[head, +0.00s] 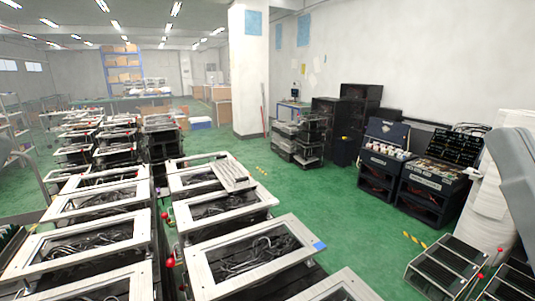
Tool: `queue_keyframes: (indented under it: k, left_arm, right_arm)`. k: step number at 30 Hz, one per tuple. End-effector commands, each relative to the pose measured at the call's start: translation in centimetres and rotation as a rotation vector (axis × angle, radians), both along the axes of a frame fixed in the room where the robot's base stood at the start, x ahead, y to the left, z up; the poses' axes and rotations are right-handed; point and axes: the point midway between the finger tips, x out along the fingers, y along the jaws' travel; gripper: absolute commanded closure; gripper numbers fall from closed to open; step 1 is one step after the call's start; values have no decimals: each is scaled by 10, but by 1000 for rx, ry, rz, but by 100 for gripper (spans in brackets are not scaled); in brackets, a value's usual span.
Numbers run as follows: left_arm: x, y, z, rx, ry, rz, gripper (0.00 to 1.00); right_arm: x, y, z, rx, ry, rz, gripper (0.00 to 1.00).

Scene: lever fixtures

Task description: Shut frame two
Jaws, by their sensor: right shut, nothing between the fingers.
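Metal-rimmed lever frames stand in two rows in front of me. In the right row are a near frame (256,251) with a blue tag on its corner, one behind it (222,208), and a farther one (190,181) with a slatted metal plate (232,177) at its right end. Red ball knobs (170,262) stand between the rows. I cannot read any number, so which is frame two is unclear. A grey part of my right arm (515,160) fills the right edge, away from the frames; its gripper is shut and empty, its fingertips hardly visible. My left gripper is not in view.
The left row holds similar frames (68,246). Black racks (378,173) line the right wall, and a slatted black stand (445,268) is at the lower right. A white pillar (250,80) stands behind. Green floor (350,230) is clear between.

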Motion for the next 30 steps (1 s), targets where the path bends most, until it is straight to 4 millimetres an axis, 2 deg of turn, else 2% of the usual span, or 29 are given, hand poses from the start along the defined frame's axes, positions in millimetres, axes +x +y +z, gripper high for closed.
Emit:
queue_keyframes:
  k: [1, 12, 15, 19, 24, 28, 30]
  left_arm:
    - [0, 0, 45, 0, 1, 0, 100]
    - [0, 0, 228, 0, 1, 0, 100]
    - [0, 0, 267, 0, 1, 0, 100]
    - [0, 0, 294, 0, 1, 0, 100]
    - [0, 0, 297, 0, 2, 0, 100]
    - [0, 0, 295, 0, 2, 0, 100]
    - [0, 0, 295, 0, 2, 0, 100]
  right_arm:
    - [0, 0, 45, 0, 0, -1, 100]
    - [0, -1, 228, -1, 0, -4, 100]
    - [0, -1, 267, -1, 1, -4, 100]
    - [1, -1, 294, -1, 1, -4, 100]
    - [0, -1, 298, -1, 1, -4, 100]
    - [0, -1, 295, -1, 0, -4, 77]
    - [0, -1, 295, -1, 0, -4, 77]
